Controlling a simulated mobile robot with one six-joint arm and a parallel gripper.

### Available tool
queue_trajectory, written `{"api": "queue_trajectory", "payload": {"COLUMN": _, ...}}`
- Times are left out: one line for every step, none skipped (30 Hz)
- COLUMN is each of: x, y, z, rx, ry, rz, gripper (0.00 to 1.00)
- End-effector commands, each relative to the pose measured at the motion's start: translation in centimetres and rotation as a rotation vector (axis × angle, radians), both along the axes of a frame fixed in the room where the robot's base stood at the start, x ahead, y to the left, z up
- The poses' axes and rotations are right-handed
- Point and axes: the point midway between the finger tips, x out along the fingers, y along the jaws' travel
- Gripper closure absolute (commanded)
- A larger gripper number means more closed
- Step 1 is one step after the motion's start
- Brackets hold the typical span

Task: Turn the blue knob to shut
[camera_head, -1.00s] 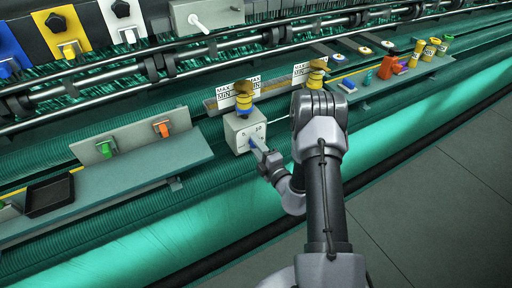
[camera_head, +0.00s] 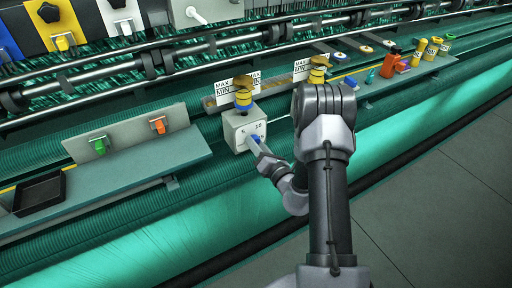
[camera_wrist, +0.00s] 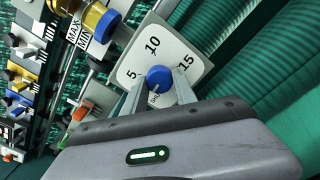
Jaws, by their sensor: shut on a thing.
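The blue knob (camera_wrist: 158,77) sits on the white face of a small box (camera_wrist: 165,50) marked 5, 10 and 15. In the head view the box (camera_head: 236,139) stands on the rail, with only a bit of the blue knob (camera_head: 256,138) showing beside my fingers. My gripper (camera_wrist: 160,84) is shut on the knob, one finger on each side. In the head view my gripper (camera_head: 261,148) reaches the box face from the lower right.
A yellow and blue fitting (camera_head: 243,98) stands right above the box, with MAX/MIN labels behind it. To the left is a grey shelf with green (camera_head: 99,145) and orange (camera_head: 158,126) switches and a black tray (camera_head: 40,195). More coloured parts line the rail to the right.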

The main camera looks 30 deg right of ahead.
Motion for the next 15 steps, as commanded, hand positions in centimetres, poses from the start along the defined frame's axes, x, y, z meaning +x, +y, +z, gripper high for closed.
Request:
{"api": "queue_trajectory", "payload": {"x": -0.03, "y": 0.02, "z": -0.32, "rx": -0.037, "ry": 0.000, "rz": 0.001, "gripper": 1.00}}
{"api": "queue_trajectory", "payload": {"x": -0.03, "y": 0.01, "z": -0.31, "rx": -0.064, "ry": -0.001, "rz": 0.001, "gripper": 1.00}}
{"api": "queue_trajectory", "payload": {"x": -0.03, "y": 0.00, "z": -0.32, "rx": -0.098, "ry": -0.002, "rz": 0.001, "gripper": 1.00}}
{"api": "queue_trajectory", "payload": {"x": -0.04, "y": 0.00, "z": -0.33, "rx": -0.122, "ry": -0.003, "rz": 0.001, "gripper": 1.00}}
{"api": "queue_trajectory", "payload": {"x": -0.05, "y": -0.01, "z": -0.35, "rx": -0.145, "ry": -0.003, "rz": 0.000, "gripper": 1.00}}
{"api": "queue_trajectory", "payload": {"x": -0.05, "y": -0.02, "z": -0.35, "rx": -0.176, "ry": -0.004, "rz": 0.000, "gripper": 1.00}}
{"api": "queue_trajectory", "payload": {"x": -0.05, "y": -0.05, "z": -0.34, "rx": -0.199, "ry": -0.005, "rz": 0.000, "gripper": 1.00}}
{"api": "queue_trajectory", "payload": {"x": -0.04, "y": -0.06, "z": -0.32, "rx": -0.219, "ry": -0.006, "rz": 0.000, "gripper": 1.00}}
{"api": "queue_trajectory", "payload": {"x": -0.04, "y": -0.07, "z": -0.31, "rx": -0.247, "ry": -0.007, "rz": 0.000, "gripper": 1.00}}
{"api": "queue_trajectory", "payload": {"x": -0.03, "y": -0.08, "z": -0.30, "rx": -0.266, "ry": -0.008, "rz": 0.000, "gripper": 1.00}}
{"api": "queue_trajectory", "payload": {"x": -0.04, "y": -0.08, "z": -0.31, "rx": -0.284, "ry": -0.008, "rz": 0.000, "gripper": 1.00}}
{"api": "queue_trajectory", "payload": {"x": -0.04, "y": -0.09, "z": -0.32, "rx": -0.307, "ry": -0.008, "rz": 0.000, "gripper": 1.00}}
{"api": "queue_trajectory", "payload": {"x": -0.04, "y": -0.09, "z": -0.32, "rx": -0.322, "ry": -0.009, "rz": 0.000, "gripper": 1.00}}
{"api": "queue_trajectory", "payload": {"x": -0.04, "y": -0.09, "z": -0.30, "rx": -0.337, "ry": -0.009, "rz": 0.000, "gripper": 1.00}}
{"api": "queue_trajectory", "payload": {"x": -0.04, "y": -0.10, "z": -0.27, "rx": -0.354, "ry": -0.010, "rz": 0.000, "gripper": 1.00}}
